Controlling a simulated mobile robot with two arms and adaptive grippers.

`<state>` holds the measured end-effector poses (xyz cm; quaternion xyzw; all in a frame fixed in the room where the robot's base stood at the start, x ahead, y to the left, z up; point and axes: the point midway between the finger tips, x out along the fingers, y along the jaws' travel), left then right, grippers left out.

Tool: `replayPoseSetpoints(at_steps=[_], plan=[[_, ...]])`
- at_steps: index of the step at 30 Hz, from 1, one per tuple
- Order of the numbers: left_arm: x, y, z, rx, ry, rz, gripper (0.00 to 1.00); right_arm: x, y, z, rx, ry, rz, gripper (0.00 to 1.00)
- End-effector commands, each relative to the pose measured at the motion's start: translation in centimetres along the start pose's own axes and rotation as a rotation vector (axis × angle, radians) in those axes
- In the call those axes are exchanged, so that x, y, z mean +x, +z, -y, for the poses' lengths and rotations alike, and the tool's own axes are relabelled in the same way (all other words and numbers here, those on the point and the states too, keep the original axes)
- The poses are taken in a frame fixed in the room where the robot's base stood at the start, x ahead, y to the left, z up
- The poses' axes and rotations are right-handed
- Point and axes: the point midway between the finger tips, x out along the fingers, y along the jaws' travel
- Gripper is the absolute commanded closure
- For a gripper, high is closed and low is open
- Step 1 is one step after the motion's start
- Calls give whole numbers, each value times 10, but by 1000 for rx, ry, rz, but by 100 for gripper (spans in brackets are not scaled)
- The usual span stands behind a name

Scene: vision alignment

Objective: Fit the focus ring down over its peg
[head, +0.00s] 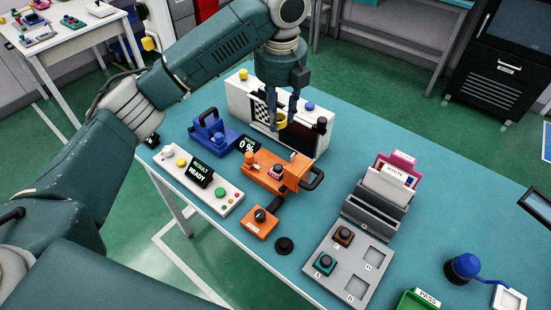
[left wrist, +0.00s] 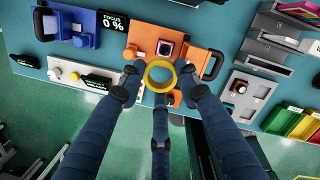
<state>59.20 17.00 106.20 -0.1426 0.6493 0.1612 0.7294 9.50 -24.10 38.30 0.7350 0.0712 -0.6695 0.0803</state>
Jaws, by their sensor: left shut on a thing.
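My left gripper (head: 281,112) points down and is shut on the yellow focus ring (head: 282,124), held in the air above the table. In the left wrist view the ring (left wrist: 148,76) lies level between the fingertips, its hole open. Below it is the orange fixture (head: 262,181), with a small square camera module (head: 276,171) in its middle. In the left wrist view the module (left wrist: 165,48) appears just beyond the ring. A short orange post (head: 249,158) stands on the fixture's left; I cannot tell whether it is the ring's peg. My right gripper is not in view.
A display reading 0 % (head: 248,145) and a blue fixture (head: 212,132) stand left of the orange fixture. A white box with a checkered panel (head: 240,98) stands behind. A control panel (head: 225,198), grey tray (head: 325,265) and card rack (head: 375,210) are nearby.

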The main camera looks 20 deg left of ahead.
Motion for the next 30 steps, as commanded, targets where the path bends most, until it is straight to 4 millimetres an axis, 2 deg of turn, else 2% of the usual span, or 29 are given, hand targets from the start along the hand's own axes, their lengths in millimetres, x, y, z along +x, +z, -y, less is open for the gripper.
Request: replayPoseSetpoints(at_steps=[1,5,8,12,15,19,25,30], plan=[[14,-2,-2,-1,4,-5,85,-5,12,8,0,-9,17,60],[49,-7,-2,-1,4,-5,85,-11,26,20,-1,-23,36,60],[75,-10,-1,-1,3,-5,85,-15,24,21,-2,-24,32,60],[105,-13,-1,0,2,-3,85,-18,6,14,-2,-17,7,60],[118,-14,-1,-1,1,-1,85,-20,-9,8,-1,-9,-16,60],[127,-15,0,0,0,-1,85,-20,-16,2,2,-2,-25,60],[156,-19,-1,-1,1,-2,85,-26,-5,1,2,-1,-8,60],[166,-19,0,-1,0,1,85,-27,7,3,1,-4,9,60]])
